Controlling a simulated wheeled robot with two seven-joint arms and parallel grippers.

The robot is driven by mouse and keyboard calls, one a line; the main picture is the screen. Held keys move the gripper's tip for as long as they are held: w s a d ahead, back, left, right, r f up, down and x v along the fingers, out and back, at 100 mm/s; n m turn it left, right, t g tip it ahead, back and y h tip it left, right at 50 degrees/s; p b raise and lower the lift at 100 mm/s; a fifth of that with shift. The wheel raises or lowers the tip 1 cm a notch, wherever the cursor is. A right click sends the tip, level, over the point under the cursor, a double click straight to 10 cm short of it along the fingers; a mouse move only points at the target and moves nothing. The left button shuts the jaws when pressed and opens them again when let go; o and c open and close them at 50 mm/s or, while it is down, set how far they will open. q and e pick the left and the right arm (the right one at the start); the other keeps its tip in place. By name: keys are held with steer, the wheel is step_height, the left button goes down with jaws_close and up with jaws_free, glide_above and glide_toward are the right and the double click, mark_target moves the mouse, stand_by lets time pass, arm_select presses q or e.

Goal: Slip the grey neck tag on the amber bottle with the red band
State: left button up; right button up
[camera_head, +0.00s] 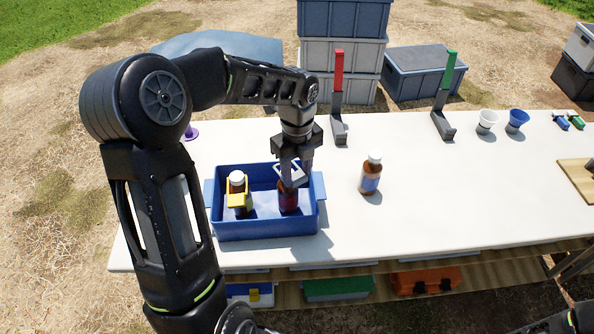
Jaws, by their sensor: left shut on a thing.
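The amber bottle with the red band (288,200) stands in the right part of the blue tray (265,229). My left gripper (296,164) points down right above it and is shut on the grey neck tag (291,174). The tag is at the bottle's top, and the fingers and tag hide the cap and neck. I cannot tell whether the tag is around the neck or just above it. My right gripper is not in view.
Another amber bottle with a yellow tag (237,199) stands in the tray's left part. An amber bottle with a blue band (371,174) stands on the white table (430,190). Red (339,80) and green (448,75) upright posts stand behind. The table's middle right is clear.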

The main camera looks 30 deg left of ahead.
arm_select(q)
steer(key=shift+f, duration=0.15)
steer(key=shift+f+b, duration=1)
steer(key=shift+f, duration=0.5)
steer(key=shift+f, duration=0.25)
steer(key=o, duration=1.1)
steer(key=shift+c, duration=0.2)
